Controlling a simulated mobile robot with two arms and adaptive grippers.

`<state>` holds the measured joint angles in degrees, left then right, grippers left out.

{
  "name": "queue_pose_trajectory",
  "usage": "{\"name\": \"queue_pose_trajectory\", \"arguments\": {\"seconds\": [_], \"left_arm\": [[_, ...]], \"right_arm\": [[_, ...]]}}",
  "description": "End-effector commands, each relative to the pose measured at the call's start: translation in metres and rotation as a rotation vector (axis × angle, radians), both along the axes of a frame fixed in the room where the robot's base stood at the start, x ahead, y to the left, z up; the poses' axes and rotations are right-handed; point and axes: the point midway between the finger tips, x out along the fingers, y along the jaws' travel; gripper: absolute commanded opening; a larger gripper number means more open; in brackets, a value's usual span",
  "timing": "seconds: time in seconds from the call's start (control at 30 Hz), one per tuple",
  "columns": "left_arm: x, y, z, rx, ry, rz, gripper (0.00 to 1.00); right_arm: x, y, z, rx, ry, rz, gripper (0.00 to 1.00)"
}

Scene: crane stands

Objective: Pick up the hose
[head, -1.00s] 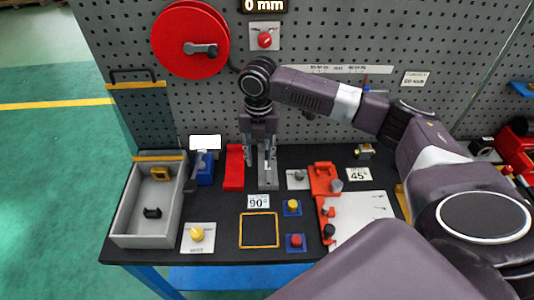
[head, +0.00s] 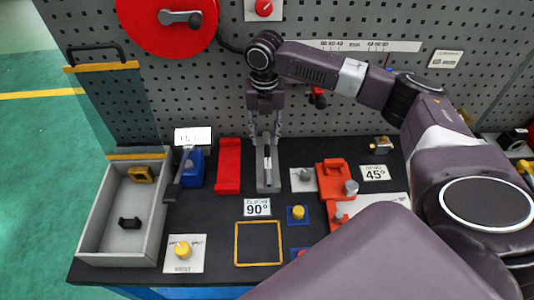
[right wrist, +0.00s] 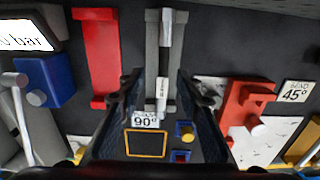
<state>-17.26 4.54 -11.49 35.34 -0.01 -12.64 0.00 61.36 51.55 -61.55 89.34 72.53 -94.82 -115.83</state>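A thin dark and silver rod-like piece with a white label, which looks like the hose (head: 267,163), lies in a grey channel-shaped holder (head: 268,187) on the black bench. It also shows in the right wrist view (right wrist: 163,65), running lengthwise in its holder (right wrist: 152,45). My right gripper (head: 267,140) points down above the holder. Its two fingers are apart, one on each side of the piece's line, with nothing held between them. In the right wrist view the gripper (right wrist: 160,82) also shows open. I cannot tell how far above the piece the tips are. My left gripper is not in view.
A red block (head: 229,168) and a blue block (head: 193,170) stand left of the holder. A red fixture (head: 333,180) stands right. A grey tray (head: 88,230) is at the left edge. A pegboard with a red reel (head: 165,25) rises behind.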

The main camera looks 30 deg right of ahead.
Motion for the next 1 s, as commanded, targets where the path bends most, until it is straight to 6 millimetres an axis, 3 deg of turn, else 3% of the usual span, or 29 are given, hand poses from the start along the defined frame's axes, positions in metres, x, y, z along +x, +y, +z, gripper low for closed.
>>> {"name": "queue_pose_trajectory", "arguments": {"seconds": [0.5,0.77,1.0], "left_arm": [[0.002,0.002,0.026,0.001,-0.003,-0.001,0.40],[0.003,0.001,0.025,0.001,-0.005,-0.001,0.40],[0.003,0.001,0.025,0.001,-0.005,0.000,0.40]], "right_arm": [[-0.001,-0.007,-0.063,-0.001,0.003,-0.001,0.32],[0.000,-0.007,-0.067,-0.001,0.001,0.001,0.32],[0.000,-0.007,-0.067,-0.001,0.001,0.001,0.07]]}}
